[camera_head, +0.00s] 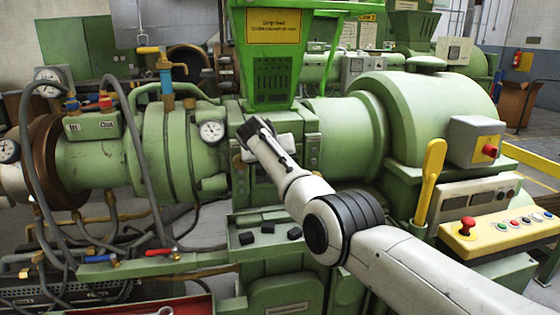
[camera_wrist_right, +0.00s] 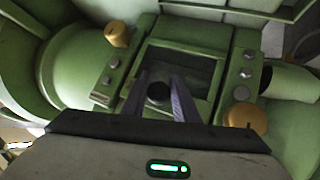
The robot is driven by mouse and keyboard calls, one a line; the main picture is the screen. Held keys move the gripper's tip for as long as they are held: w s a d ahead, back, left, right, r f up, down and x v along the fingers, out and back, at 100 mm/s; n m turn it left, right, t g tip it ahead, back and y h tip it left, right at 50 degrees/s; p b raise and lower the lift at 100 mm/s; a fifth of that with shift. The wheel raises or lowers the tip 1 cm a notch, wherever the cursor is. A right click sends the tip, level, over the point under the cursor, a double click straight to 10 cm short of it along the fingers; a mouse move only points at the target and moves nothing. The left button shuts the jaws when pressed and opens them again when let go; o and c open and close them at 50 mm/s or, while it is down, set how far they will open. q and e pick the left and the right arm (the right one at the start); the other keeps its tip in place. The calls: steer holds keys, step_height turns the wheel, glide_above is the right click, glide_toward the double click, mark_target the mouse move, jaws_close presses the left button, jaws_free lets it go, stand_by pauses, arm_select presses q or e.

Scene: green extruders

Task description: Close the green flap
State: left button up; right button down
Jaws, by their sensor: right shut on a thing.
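My right gripper (camera_head: 254,133) is at the front of the green extruder, just below the green hopper (camera_head: 272,55). In the wrist view my right gripper (camera_wrist_right: 158,97) has its two fingers on either side of a dark round knob (camera_wrist_right: 159,92) and is shut on it. The knob sits in front of a square green frame with a dark, shaded middle. The green flap (camera_wrist_right: 200,88) appears to be the panel within this frame; its angle is hard to tell. In the head view my gripper and wrist hide most of it. My left gripper is not in view.
Bolts and yellowish round knobs (camera_wrist_right: 118,34) flank the frame. A pressure gauge (camera_head: 212,131) and hoses stand to the left. A yellow lever (camera_head: 430,180) and a button panel (camera_head: 500,224) are at the right. A green ledge (camera_head: 262,232) with small black blocks lies below.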

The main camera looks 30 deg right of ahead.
steer(key=shift+w+d+r+t, duration=0.15)
steer(key=shift+d+r, duration=0.05)
steer(key=shift+r, duration=0.3)
steer(key=shift+w+d+r+t, duration=0.1)
steer(key=shift+d+r+t, duration=0.05)
steer(key=shift+r, duration=0.3)
steer(key=c, duration=1.7)
jaws_free()
steer(key=shift+o, duration=1.3)
steer(key=shift+s+r, duration=0.1)
steer(key=shift+s, duration=0.05)
steer(key=shift+a, duration=0.25)
steer(key=f+b+v, duration=0.1)
steer(key=b+v, duration=0.1)
steer(key=v, duration=0.7)
steer(key=shift+s+a, duration=0.3)
steer(key=shift+s, duration=0.15)
